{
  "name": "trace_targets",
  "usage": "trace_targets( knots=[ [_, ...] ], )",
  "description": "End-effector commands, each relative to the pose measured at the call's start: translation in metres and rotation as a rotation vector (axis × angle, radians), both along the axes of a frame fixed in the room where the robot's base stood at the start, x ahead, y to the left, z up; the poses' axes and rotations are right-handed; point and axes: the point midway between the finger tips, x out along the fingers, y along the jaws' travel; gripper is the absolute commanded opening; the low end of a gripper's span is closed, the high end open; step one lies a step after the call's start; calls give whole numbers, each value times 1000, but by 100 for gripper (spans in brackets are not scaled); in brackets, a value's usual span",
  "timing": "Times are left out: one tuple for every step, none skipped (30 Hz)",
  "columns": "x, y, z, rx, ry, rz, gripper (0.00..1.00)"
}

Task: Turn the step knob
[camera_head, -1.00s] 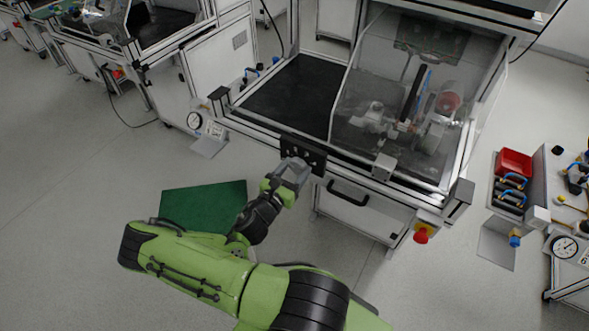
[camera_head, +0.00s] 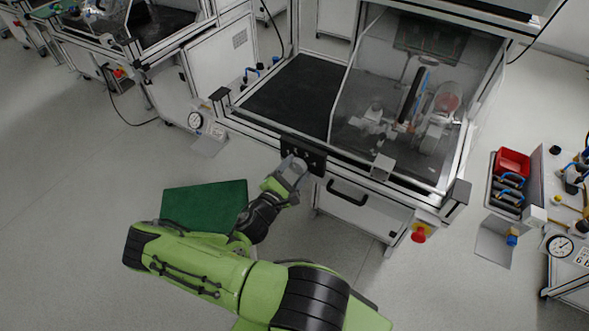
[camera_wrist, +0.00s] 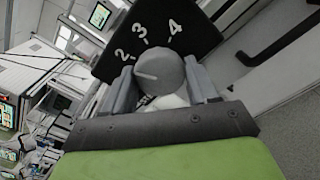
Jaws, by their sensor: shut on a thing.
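The step knob (camera_wrist: 158,74) is a round grey knob with a pale pointer line, on a black panel (camera_wrist: 188,22) marked with white numerals 2, 3 and 4. The line points to the upper left, roughly between the 2 and the 3. My gripper (camera_wrist: 163,82) is shut on the knob, one finger on each side of it. In the head view my gripper (camera_head: 298,165) reaches the black panel (camera_head: 317,158) on the front of the test bench. The knob is mostly hidden there by the fingers.
A black drawer handle (camera_head: 347,193) is just right of and below the panel. A red emergency button (camera_head: 419,233) sits at the bench's right corner. A green mat (camera_head: 203,206) lies on the floor beside my arm. A clear guard (camera_head: 395,115) covers the bench's right half.

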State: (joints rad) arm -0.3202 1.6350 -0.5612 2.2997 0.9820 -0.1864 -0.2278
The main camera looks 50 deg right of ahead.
Motion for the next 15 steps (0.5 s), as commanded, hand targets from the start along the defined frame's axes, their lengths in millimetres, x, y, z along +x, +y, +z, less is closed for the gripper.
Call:
trace_targets(
  knots=[
    [0, 0, -1, 3, -11, 0, 28],
    [0, 0, -1, 4, -17, 0, 28],
    [0, 0, -1, 4, -23, 0, 28],
    [0, 0, -1, 5, -26, 0, 28],
    [0, 0, -1, 5, -29, 0, 28],
    [0, 0, -1, 5, -32, 0, 28],
    [0, 0, -1, 5, -34, 0, 28],
    [0, 0, -1, 5, -35, 0, 28],
    [0, 0, -1, 6, -36, 0, 28],
    [0, 0, -1, 6, -36, 0, 28],
    [0, 0, -1, 6, -36, 0, 28],
    [0, 0, -1, 6, -36, 0, 28],
    [0, 0, -1, 6, -36, 0, 28],
    [0, 0, -1, 6, -36, 0, 28],
    [0, 0, -1, 5, -35, 0, 28]
  ],
)
